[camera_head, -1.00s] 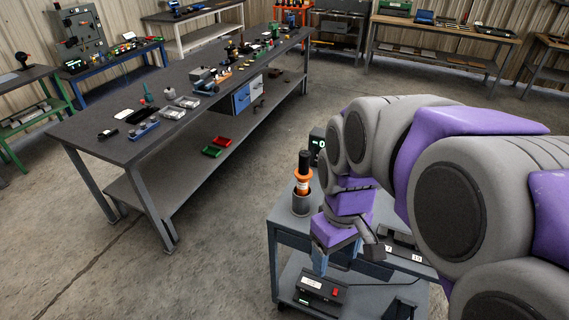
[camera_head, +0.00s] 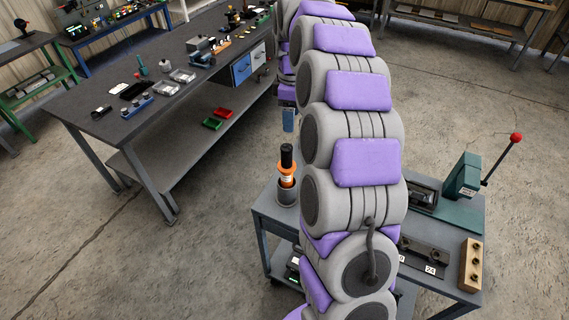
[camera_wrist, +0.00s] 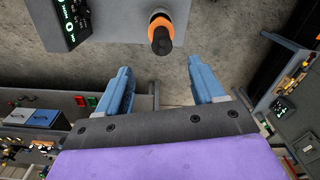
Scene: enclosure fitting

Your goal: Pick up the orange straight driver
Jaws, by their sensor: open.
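The orange straight driver (camera_head: 287,166) stands upright in a grey cup-like holder (camera_head: 286,193) at the left corner of a grey cart. It has a black top and an orange body. In the wrist view the driver (camera_wrist: 161,34) shows from above at the top of the picture, beyond the fingertips. My arm hides the rest.
The cart (camera_head: 262,223) also carries a green lever press (camera_head: 463,178), a wooden block with holes (camera_head: 471,265) and numbered plates. A dark box with a green display (camera_wrist: 72,22) sits near the driver. A long workbench (camera_head: 92,125) stands left, with open floor between.

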